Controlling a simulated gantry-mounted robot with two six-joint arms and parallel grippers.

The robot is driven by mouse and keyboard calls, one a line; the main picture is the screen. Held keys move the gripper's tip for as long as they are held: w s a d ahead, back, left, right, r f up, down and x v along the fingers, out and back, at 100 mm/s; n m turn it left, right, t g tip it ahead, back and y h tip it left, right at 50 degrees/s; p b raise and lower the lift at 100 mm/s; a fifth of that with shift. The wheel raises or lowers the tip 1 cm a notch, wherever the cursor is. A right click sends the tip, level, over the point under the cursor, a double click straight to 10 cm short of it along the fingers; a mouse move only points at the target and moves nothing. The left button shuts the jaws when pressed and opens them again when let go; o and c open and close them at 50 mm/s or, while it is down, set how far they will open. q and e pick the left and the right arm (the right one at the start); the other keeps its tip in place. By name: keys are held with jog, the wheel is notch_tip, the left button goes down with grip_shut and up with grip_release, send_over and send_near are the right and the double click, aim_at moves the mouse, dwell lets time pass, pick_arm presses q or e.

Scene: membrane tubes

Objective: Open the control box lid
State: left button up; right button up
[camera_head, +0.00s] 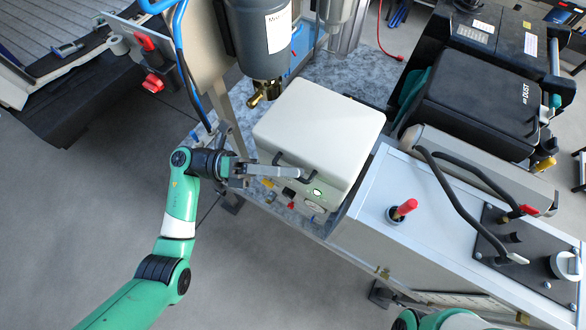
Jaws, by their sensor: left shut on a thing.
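The control box (320,134) is a white box with a rounded lid and stands on a grey speckled bench top. The lid looks closed. A dark handle (304,180) sits at its front edge, above a front panel with a green light (317,193). My left gripper (290,171) reaches in from the left and is shut on the handle. The fingertips partly hide the handle. My right gripper is not in view; only a green part of my right arm shows at the bottom edge.
A dark cylinder (259,38) with a brass fitting stands behind the box to the left. A grey metal cabinet (367,229) with a red-handled valve (404,209) is close on the right. A black case (478,98) stands farther right. Open floor lies in front at the left.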

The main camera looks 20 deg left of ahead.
pick_arm(q)
jog(key=b+v, duration=0.6)
jog(key=v, duration=0.6)
jog(key=shift+b, duration=0.4)
jog(key=shift+a+f, duration=0.1)
jog(key=shift+f, duration=0.05)
jog(key=shift+b, duration=0.3)
dwell(0.4)
